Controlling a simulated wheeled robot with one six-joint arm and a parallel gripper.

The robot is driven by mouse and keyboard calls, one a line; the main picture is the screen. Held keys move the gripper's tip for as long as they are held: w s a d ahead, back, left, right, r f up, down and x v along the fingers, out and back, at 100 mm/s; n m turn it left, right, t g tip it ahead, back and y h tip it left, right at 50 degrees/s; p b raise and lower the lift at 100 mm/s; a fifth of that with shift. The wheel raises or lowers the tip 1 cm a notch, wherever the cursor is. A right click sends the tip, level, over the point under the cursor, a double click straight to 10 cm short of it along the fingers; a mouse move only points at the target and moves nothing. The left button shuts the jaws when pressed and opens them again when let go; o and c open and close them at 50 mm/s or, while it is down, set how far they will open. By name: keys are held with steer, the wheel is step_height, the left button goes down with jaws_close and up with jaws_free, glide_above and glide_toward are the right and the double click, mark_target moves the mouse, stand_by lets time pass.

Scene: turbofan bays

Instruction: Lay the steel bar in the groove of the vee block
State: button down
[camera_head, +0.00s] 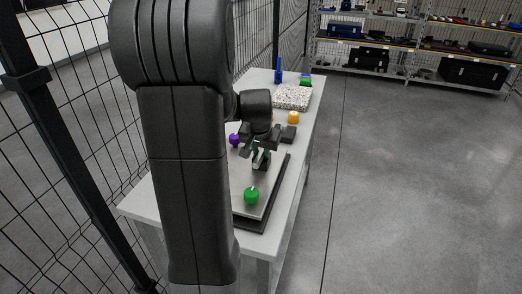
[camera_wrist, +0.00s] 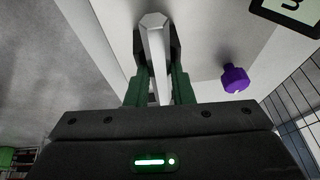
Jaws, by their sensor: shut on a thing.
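My gripper (camera_wrist: 160,88) is shut on the steel bar (camera_wrist: 156,60), a pale, six-sided bar that runs away between its green fingers in the wrist view. Dark shapes flank the bar near its far end; I cannot tell whether they are fingertips or part of a block. In the head view my gripper (camera_head: 262,158) is low over the table, above the far part of a grey plate; the bar is hard to make out there. I cannot pick out the vee block for certain in either view, nor tell whether the bar touches it.
The grey plate (camera_head: 266,199) has a dark edge and carries a green knob-like piece (camera_head: 251,196). A purple piece (camera_head: 235,140) and a yellow piece (camera_head: 293,117) stand nearby. A speckled slab (camera_head: 292,97) and blue item (camera_head: 279,72) are farther back. Mesh fencing is left; floor is clear right.

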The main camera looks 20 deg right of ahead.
steer(key=shift+f, duration=0.1)
steer(key=c, duration=1.2)
jaws_free()
steer(key=shift+a, duration=0.1)
steer(key=shift+o, duration=0.2)
steer(key=shift+s, duration=0.1)
steer(key=shift+f, duration=0.1)
steer(key=o, duration=0.3)
steer(key=shift+s, duration=0.1)
steer(key=shift+r+p, duration=2.45)
steer(key=shift+r, duration=1.2)
steer(key=shift+w, duration=0.2)
